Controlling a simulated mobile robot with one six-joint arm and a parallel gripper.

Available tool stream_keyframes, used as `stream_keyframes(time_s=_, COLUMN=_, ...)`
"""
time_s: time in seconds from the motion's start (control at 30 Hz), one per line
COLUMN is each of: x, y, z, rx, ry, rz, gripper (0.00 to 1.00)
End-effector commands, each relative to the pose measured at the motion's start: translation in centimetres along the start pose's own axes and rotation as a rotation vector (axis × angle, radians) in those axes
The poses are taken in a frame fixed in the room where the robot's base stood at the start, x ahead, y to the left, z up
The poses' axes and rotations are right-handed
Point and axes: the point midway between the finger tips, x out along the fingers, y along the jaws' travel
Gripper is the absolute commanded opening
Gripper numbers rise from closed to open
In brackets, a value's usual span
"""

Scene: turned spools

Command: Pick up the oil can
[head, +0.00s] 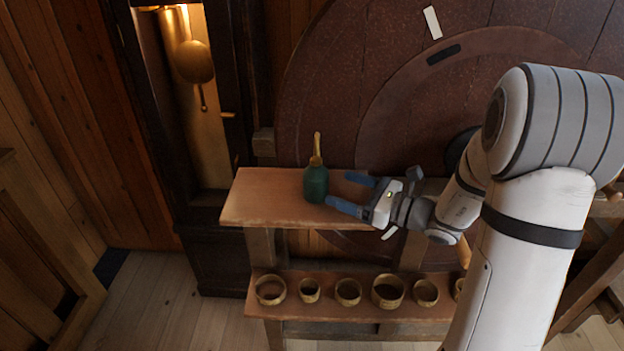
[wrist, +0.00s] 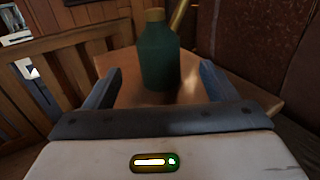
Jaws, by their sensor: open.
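The oil can (head: 316,185) is a dark green bottle with a brass spout. It stands upright on the wooden shelf top (head: 262,196), left of my gripper. My gripper (head: 337,189) is open, its two blue fingers pointing left toward the can, with nothing between them. In the wrist view the oil can (wrist: 158,58) stands ahead, past the fingertips and roughly centred between them. The gripper fingers also show in the wrist view (wrist: 158,78). The top of the spout is cut off there.
A lower shelf (head: 262,309) holds several brass rings (head: 348,291). A tall clock case (head: 215,130) with a brass pendulum stands behind on the left. A large dark red wheel (head: 330,100) rises close behind the shelf top. The shelf's left end is clear.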

Motion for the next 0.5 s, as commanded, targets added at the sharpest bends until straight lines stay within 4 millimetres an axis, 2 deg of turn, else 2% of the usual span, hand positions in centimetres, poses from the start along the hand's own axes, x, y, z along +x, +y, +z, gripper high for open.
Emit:
stream_keyframes(time_s=0.1, x=2.2, y=0.1, z=0.2, rx=-0.002, ry=0.000, rz=0.006, gripper=0.79)
stream_keyframes(time_s=0.37, x=4.4, y=0.1, z=0.1, rx=-0.003, ry=0.001, rz=0.003, gripper=0.79)
stream_keyframes(time_s=0.5, x=6.5, y=0.1, z=0.2, rx=-0.003, ry=0.002, rz=0.005, gripper=0.79)
